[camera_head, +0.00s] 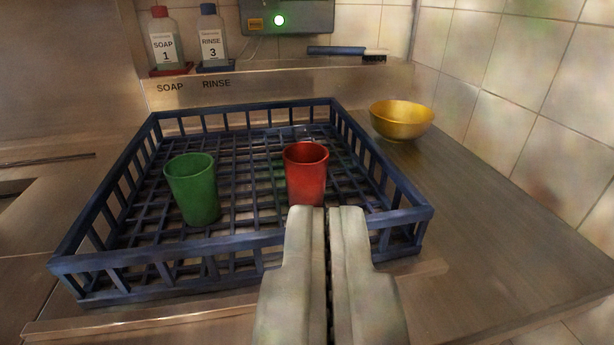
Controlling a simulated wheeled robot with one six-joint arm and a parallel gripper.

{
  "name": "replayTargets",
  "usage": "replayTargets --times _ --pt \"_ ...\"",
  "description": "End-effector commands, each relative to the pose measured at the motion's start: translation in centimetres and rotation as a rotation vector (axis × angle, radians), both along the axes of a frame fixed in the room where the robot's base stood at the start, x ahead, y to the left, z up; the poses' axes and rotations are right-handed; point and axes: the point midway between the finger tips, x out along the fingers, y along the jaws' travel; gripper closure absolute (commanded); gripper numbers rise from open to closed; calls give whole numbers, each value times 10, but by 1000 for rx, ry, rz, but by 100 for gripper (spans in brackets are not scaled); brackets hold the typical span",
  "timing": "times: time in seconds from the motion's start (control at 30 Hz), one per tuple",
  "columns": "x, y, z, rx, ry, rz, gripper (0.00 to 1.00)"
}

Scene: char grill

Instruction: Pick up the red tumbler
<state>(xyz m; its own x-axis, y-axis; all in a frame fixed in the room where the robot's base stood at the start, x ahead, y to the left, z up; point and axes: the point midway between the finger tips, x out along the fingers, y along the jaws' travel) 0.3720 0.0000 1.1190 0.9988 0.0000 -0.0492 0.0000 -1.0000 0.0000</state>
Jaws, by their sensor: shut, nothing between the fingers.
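The red tumbler (306,172) stands upright in the blue dish rack (165,262), right of its middle. Its open mouth faces up, and its lowest part is hidden behind my gripper's fingertips. My gripper (326,211) comes in from the bottom of the picture, in front of the tumbler and over the rack's near rim. Its two fingers are together with only a thin dark line between them, and they hold nothing. I cannot tell how far the fingertips are from the tumbler.
A green tumbler (195,190) stands upright in the rack, left of the red one. A yellow bowl (401,121) sits on the counter behind right. Soap (163,42) and rinse (211,40) bottles and a brush (345,53) are on the back ledge.

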Motion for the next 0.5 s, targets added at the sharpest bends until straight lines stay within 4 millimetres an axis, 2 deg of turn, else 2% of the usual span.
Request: replayTargets --times 0.2,0.37,0.5 --pt "0 0 0 0 0 0 98" --pt "6 0 2 -27 24 2 67" --pt "27 1 8 -130 109 15 39"
